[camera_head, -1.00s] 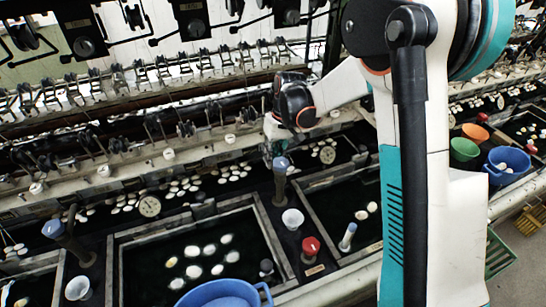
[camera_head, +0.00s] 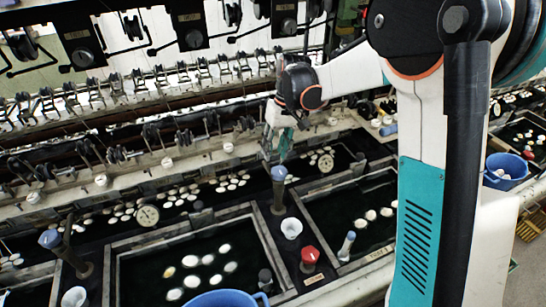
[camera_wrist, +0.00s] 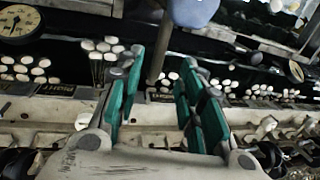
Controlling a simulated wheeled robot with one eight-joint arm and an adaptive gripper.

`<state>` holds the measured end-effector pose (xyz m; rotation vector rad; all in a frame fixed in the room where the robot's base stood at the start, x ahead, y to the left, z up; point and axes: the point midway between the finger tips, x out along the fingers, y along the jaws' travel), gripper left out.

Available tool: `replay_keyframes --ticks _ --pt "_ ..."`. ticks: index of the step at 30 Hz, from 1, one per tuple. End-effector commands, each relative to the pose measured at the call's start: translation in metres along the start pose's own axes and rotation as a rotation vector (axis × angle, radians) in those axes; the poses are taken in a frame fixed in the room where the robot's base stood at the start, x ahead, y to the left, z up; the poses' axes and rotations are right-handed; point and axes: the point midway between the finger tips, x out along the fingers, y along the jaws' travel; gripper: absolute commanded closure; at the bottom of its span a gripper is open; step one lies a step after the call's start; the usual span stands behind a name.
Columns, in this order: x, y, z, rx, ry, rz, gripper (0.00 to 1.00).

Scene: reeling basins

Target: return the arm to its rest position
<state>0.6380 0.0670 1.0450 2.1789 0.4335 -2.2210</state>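My gripper (camera_head: 279,146) hangs over the far trough, just behind a blue-capped post, with my white arm reaching in from the right. In the wrist view my gripper (camera_wrist: 156,100) shows two teal-padded fingers standing apart with nothing between them, so it is open and empty. The blue-capped post (camera_head: 279,174) also shows in the wrist view (camera_wrist: 193,10), beyond the fingertips. I cannot tell exactly how far the fingertips are from it.
Dark water basins (camera_head: 183,268) with pale cocoons lie in front. A red knob (camera_head: 309,254), a white cup (camera_head: 291,228) and a blue bowl (camera_head: 217,299) stand nearby. The reeling machine (camera_head: 150,85) runs along the back. A blue tub (camera_head: 507,168) is at right.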

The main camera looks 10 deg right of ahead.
Motion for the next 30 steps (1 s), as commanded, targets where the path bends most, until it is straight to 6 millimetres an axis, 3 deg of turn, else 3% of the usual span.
replay_keyframes --ticks 19,23,30 --pt "-0.012 -0.001 0.005 0.004 0.012 0.006 0.65" --pt "-0.031 -0.003 0.022 0.016 0.050 0.023 0.65" --pt "-0.073 -0.008 0.070 0.047 0.160 0.073 0.65"
